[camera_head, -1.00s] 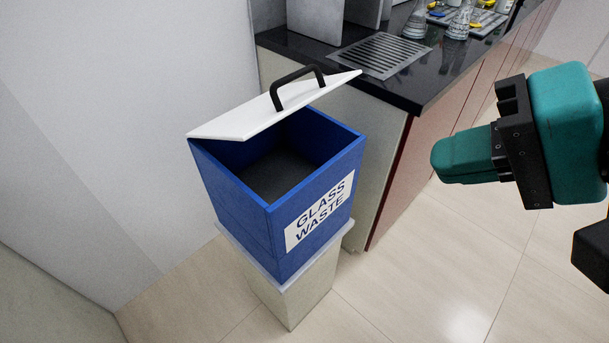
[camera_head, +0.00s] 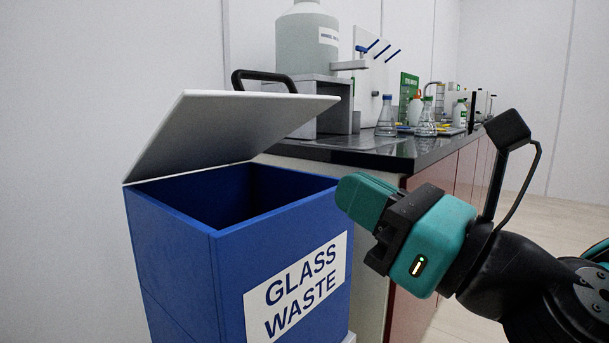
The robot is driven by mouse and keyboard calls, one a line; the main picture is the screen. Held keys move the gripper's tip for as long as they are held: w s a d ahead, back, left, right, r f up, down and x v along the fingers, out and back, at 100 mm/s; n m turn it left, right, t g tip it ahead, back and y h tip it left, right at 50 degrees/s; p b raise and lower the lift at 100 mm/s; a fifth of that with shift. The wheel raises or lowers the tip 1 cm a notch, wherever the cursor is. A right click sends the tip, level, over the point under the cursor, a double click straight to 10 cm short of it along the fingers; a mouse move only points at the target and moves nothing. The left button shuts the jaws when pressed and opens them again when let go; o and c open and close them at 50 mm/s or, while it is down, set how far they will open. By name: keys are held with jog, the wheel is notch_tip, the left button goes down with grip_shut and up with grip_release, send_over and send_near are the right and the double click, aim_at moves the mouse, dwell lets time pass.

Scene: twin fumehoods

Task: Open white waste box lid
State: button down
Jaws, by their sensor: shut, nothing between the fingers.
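The waste box (camera_head: 183,262) is blue with a white "GLASS WASTE" label on its front. The dark inside of the box shows below the lid. My gripper (camera_head: 347,189), with teal fingers, is shut and empty. In the picture it is at the box's upper right front corner, below and right of the lid; I cannot tell whether it touches the box.
A dark counter (camera_head: 365,148) with reddish cabinet fronts runs back behind my gripper. A large bottle (camera_head: 306,50) on a grey stand, flasks (camera_head: 386,118) and other labware stand on it. A wall lies behind and left of the box. Floor is open at the right.

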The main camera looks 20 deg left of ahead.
jog(key=shift+s+d+r+p+x, duration=0.15)
jog(key=shift+r+p+x, duration=0.3)
jog(key=shift+p+x, duration=1.55)
jog(key=shift+s+d+r+p+x, duration=0.1)
jog(key=shift+r+p+x, duration=0.35)
jog(key=shift+p+x, duration=1.5)
jog(key=shift+s+d+r+p+x, duration=0.15)
jog(key=shift+r+p+x, duration=0.35)
jog(key=shift+p+x, duration=1.5)
jog(key=shift+w+a+b, duration=0.25)
jog(key=shift+a+b, duration=0.05)
jog(key=shift+r, duration=0.2)
